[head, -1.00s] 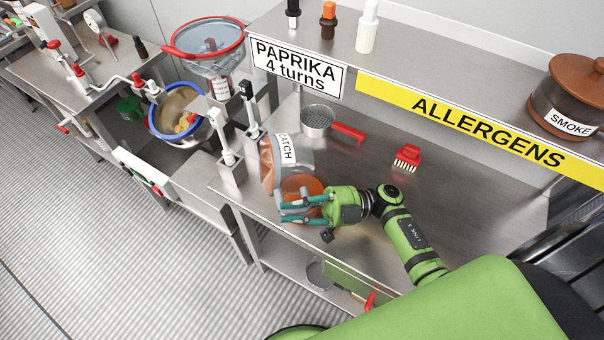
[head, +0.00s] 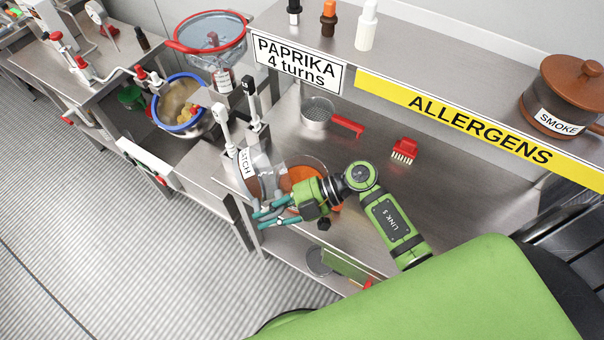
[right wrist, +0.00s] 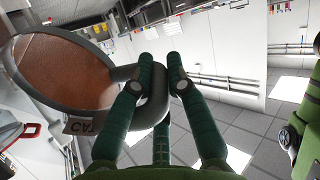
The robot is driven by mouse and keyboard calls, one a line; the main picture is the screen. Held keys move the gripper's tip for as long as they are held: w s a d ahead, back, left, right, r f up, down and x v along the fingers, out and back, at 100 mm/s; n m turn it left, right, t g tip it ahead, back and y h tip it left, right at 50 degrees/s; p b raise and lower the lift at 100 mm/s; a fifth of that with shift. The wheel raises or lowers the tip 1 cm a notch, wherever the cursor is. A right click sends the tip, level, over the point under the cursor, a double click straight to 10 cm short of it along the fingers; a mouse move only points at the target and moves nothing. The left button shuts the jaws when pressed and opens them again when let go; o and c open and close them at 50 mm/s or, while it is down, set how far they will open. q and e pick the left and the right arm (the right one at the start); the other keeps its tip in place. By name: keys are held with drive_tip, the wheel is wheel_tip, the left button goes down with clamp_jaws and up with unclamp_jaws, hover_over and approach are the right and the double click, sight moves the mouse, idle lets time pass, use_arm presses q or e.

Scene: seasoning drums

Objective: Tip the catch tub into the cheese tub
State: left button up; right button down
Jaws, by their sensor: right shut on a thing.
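The catch tub (head: 266,185) is a clear tub with a white label and brownish contents, off the left end of the orange tub in the head view. My right gripper (head: 260,219) is shut on its handle. In the right wrist view, the fingers (right wrist: 163,84) close on the grey handle and the catch tub (right wrist: 62,78) shows a wide round mouth with brown powder inside. A clear round tub with orange contents (head: 302,174) stands on the bench behind my gripper, partly hidden; no label shows on it, so I cannot tell if it is the cheese tub. My left gripper is out of view.
White posts (head: 222,118) stand left of the catch tub. A blue-rimmed bowl (head: 180,104) is further left. The shelf with the ALLERGENS strip (head: 480,130) overhangs the back.

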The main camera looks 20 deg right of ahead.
drive_tip(key=shift+w+a+r+h, duration=0.1)
drive_tip(key=shift+r+h, duration=0.1)
drive_tip(key=shift+h, duration=0.3)
drive_tip(key=shift+a+f+h, duration=0.25)
drive_tip(key=shift+f+h, duration=0.25)
drive_tip(key=shift+h, duration=0.3)
drive_tip(key=shift+w+a+r+h, duration=0.1)
drive_tip(key=shift+a+h, duration=0.1)
drive_tip(key=shift+h, duration=0.6)
drive_tip(key=shift+a+f+g+h, duration=0.35)
drive_tip(key=shift+f+h, duration=0.3)
drive_tip(key=shift+h, duration=0.25)
drive_tip(key=a+f+h+b, duration=0.1)
drive_tip(key=a+f+h, duration=0.3)
drive_tip(key=f+h, duration=0.3)
drive_tip(key=shift+w+a+f+m+g+h, duration=0.35)
drive_tip(key=shift+f+g, duration=0.1)
drive_tip(key=shift+f, duration=0.25)
drive_tip(key=shift+d, duration=0.1)
